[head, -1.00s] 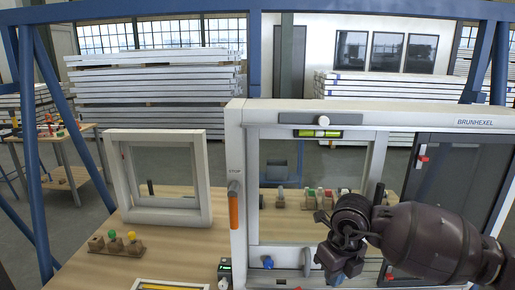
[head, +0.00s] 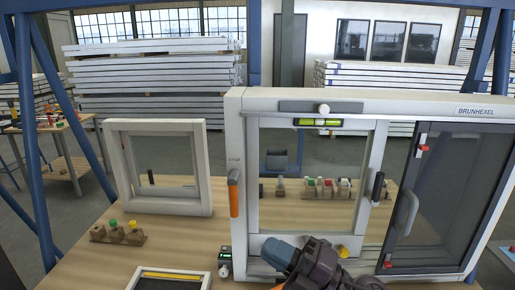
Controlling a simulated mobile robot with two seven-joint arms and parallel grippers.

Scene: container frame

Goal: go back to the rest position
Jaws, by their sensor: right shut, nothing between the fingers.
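My right gripper (head: 300,262) shows at the bottom centre, in front of the lower rail of the large white frame (head: 237,150). It is dark with a blue-grey part, and it is shut and empty. Its lower part is cut off by the picture's edge, and it covers part of the rail. I cannot tell whether it touches the frame. My left gripper is out of view.
A dark sliding sash (head: 455,190) with a grey handle (head: 405,212) fills the frame's right side. A yellow knob (head: 343,252) sits beside my gripper. A small white frame (head: 120,165) and a wooden block with knobs (head: 117,236) stand on the table (head: 185,240) at left.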

